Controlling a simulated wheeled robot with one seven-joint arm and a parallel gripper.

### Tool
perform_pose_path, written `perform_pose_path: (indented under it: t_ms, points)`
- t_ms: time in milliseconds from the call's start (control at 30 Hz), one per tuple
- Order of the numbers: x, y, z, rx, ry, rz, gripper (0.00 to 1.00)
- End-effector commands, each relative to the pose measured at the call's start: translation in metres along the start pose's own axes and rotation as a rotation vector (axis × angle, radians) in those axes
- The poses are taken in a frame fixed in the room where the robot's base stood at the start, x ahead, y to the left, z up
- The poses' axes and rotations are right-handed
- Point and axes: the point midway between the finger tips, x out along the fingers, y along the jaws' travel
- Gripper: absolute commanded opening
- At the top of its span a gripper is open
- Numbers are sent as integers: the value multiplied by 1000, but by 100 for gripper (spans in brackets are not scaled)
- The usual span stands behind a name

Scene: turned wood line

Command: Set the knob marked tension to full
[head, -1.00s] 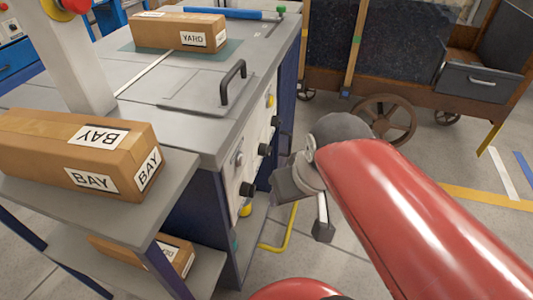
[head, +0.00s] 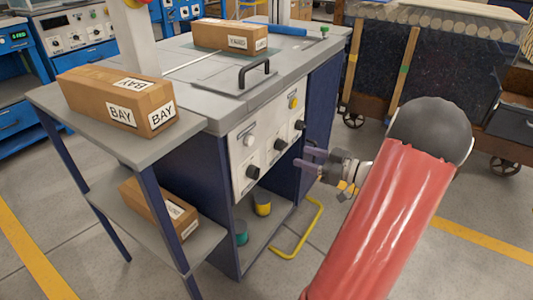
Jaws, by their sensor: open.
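The control panel (head: 262,153) is a pale plate on the front of the blue and grey machine. It carries several knobs: a white one (head: 249,140) at upper left, a black one (head: 251,172) at lower left, a black one (head: 280,145) in the middle, a yellow one (head: 293,103) at upper right and a black one (head: 299,125) at right. The labels are too small to read, so I cannot tell which is tension. My gripper (head: 308,161) is open and empty, just right of the panel, its fingers pointing left towards it, apart from the knobs.
A box marked BAY (head: 88,92) lies on the side shelf, with another box (head: 151,206) below. A box marked YARD (head: 222,36) and a black handle (head: 255,69) are on top. A yellow bent rail (head: 312,228) stands near the floor below my gripper.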

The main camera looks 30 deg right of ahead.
Motion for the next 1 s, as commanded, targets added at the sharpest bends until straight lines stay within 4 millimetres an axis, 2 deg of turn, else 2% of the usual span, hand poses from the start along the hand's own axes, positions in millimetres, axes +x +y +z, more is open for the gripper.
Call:
perform_pose_path:
  t_ms: [67, 167, 500, 633, 1000]
  points:
    - [-10, 11, 3, -28, 31, 40, 54]
    - [-6, 14, 3, -43, 43, 53, 54]
    - [46, 16, 0, -42, 41, 49, 54]
    - [60, 17, 0, -43, 39, 49, 54]
    - [66, 17, 0, -43, 39, 51, 52]
